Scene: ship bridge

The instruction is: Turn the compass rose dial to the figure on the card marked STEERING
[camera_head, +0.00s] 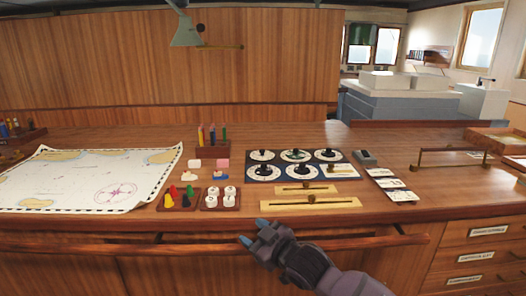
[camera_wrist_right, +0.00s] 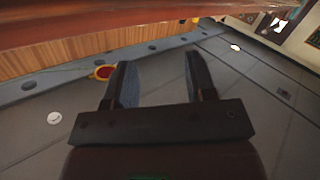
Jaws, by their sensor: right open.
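A panel of several round dials with dark knobs (camera_head: 279,164) lies on the wooden counter, right of centre in the head view. I cannot tell which is the compass rose dial; the faces are too small to read. Several small white cards (camera_head: 394,187) lie right of the panel; their writing, including any STEERING mark, is not legible. My right gripper (camera_head: 254,232) is in front of the counter's front edge, below and left of the panel, apart from the dials. In the right wrist view its two fingers (camera_wrist_right: 160,80) are apart with nothing between them. My left gripper is not in view.
A chart (camera_head: 85,175) covers the counter's left. Trays of coloured pegs (camera_head: 177,198) and white pieces (camera_head: 221,198) stand left of two brass slider strips (camera_head: 310,202). A grey box (camera_head: 365,158) sits beside the panel. A wooden rail (camera_head: 220,246) runs along the front. A brass-barred piece (camera_head: 452,158) stands right.

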